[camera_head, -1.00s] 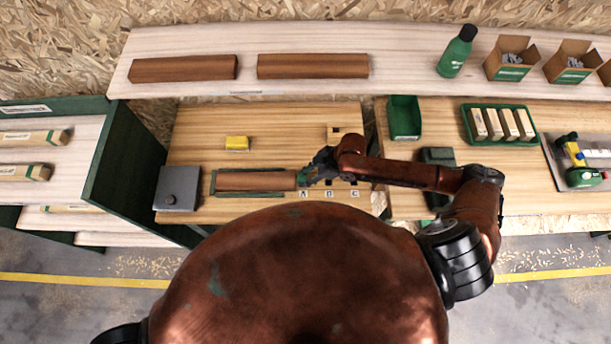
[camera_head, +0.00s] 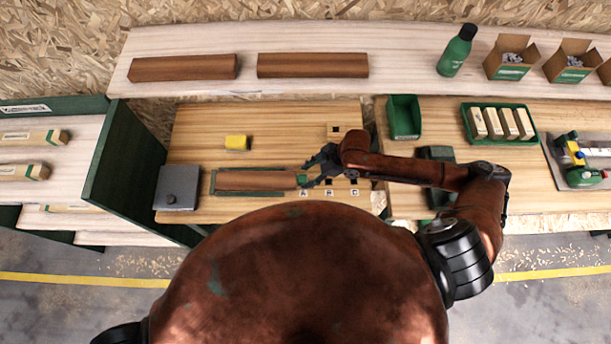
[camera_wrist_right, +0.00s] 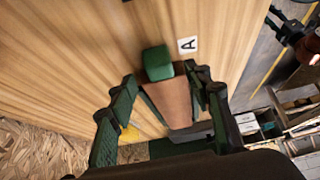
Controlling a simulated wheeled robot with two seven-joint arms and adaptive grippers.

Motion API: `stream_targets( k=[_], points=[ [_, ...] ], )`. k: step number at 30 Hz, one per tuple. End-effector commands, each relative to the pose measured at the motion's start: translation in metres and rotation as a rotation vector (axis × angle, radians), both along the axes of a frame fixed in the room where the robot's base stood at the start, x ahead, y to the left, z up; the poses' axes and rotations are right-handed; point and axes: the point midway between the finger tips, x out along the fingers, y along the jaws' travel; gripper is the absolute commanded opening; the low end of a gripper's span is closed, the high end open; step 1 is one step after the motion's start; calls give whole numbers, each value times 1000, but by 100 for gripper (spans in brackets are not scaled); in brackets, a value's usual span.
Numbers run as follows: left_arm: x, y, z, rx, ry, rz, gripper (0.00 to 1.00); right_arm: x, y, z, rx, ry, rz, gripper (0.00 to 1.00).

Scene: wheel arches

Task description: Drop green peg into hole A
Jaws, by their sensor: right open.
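The green peg (camera_head: 302,179) is at the A position, by the right end of a brown wooden block (camera_head: 255,180). In the right wrist view the green peg (camera_wrist_right: 157,61) shows as a short green block beside the white A label (camera_wrist_right: 187,44). Hole A itself is hidden under the peg, and I cannot tell how deep the peg sits. My right gripper (camera_head: 311,175) is open just right of the peg. In the wrist view its spread fingers (camera_wrist_right: 160,84) are either side of the peg and block, apart from the peg. My left gripper is not in view.
Holes B (camera_head: 328,181) and C (camera_head: 354,181) are dark and empty to the right. A yellow block (camera_head: 237,143) lies behind the brown block, and a grey box (camera_head: 177,188) stands left. A green bin (camera_head: 404,118) is at the back right.

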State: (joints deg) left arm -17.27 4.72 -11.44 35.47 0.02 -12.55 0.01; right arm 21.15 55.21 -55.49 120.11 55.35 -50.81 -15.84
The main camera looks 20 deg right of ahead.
Motion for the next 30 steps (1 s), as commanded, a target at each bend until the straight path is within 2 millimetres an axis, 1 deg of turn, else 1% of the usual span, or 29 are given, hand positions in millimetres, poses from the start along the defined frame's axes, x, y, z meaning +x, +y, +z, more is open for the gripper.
stream_targets(
  k=[3,9,12,15,21,30],
  points=[
    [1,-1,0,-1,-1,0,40,-3,-15,21,-3,-4,0,46],
    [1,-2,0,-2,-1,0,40,-9,-35,57,-3,-3,1,46],
    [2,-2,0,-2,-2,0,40,-12,-44,70,-3,-3,0,46],
    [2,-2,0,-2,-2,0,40,-14,-49,80,-2,-2,1,46],
    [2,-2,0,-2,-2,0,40,-15,-53,87,-1,-2,1,46],
    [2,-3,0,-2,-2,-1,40,-15,-53,87,0,-1,0,46]
  ],
)
